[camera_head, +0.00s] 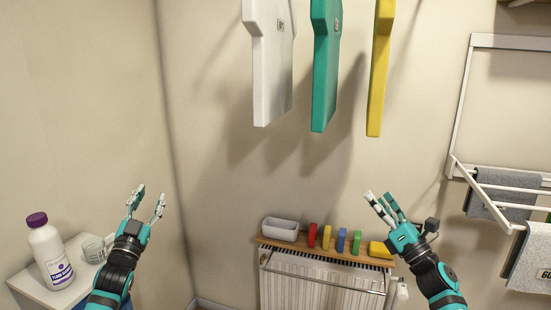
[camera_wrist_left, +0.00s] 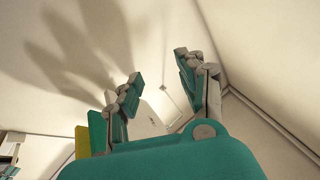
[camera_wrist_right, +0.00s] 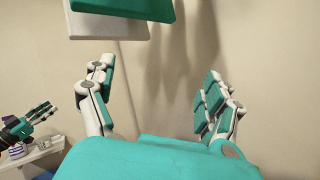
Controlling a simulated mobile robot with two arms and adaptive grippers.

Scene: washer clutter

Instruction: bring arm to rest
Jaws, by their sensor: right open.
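My left gripper (camera_head: 147,202) is raised at the left in the head view, fingers pointing up, near the wall corner. Its fingers are spread with nothing between them, as the left wrist view (camera_wrist_left: 160,95) also shows. My right gripper (camera_head: 382,203) is raised in front of the wall, above the right end of the radiator shelf in the picture. It is open and empty; its fingers stand wide apart in the right wrist view (camera_wrist_right: 155,100).
White (camera_head: 270,65), teal (camera_head: 324,65) and yellow (camera_head: 379,70) shirt-shaped boards hang above. A radiator (camera_head: 320,285) carries a shelf with a grey tray (camera_head: 280,229) and several coloured blocks. A drying rack (camera_head: 462,110) holds towels at right. A purple-capped bottle (camera_head: 48,250) stands on a white surface at left.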

